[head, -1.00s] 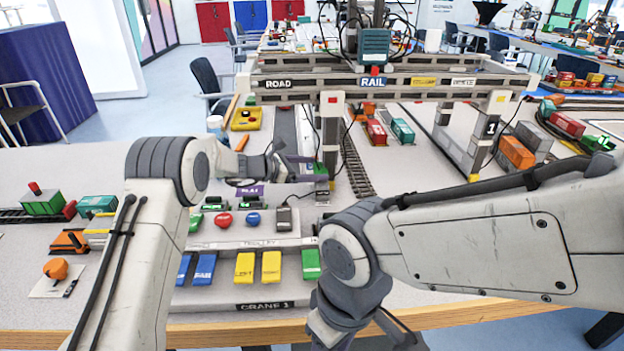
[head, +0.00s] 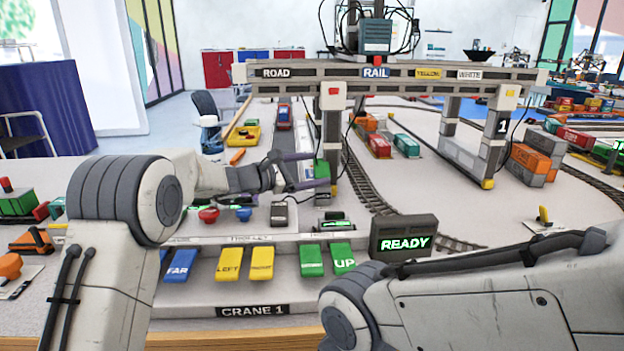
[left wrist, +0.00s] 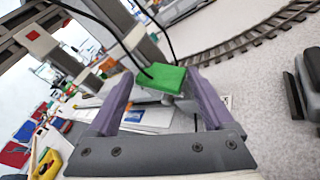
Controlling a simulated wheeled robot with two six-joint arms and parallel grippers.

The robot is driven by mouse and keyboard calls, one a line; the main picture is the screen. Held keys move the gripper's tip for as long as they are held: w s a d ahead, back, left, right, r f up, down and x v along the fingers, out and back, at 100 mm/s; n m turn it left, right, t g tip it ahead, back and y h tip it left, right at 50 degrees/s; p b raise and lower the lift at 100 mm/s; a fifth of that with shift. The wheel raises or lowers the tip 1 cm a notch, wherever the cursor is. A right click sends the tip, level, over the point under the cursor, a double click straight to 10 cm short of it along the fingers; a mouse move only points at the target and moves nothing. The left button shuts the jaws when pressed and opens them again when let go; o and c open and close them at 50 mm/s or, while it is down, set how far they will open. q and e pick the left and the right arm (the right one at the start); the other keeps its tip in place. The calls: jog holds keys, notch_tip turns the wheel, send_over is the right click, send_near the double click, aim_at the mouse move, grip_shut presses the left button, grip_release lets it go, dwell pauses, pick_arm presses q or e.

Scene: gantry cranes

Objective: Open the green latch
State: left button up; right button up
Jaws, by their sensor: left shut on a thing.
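The green latch (head: 321,169) sits on the near left leg of the gantry crane, behind the control panel. My left gripper (head: 311,171) reaches it from the left, with its purple fingers on either side. In the left wrist view the green latch (left wrist: 161,78) lies between the tips of the two purple fingers, and the left gripper (left wrist: 157,75) is shut on it. The fingers hide part of the latch's sides. My right arm crosses the lower right of the head view, but its gripper is out of the picture.
The Crane 1 panel (head: 226,296) with coloured keys stands in front. A READY display (head: 404,238) is at its right. The gantry beam (head: 420,90) spans above.

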dwell(0.4)
pick_arm(q)
jog(key=o, duration=1.1)
jog(key=shift+a, duration=0.1)
jog(key=p+v, duration=0.1)
jog(key=v, duration=0.9)
jog(key=shift+s+a, duration=0.15)
jog(key=shift+a, duration=0.05)
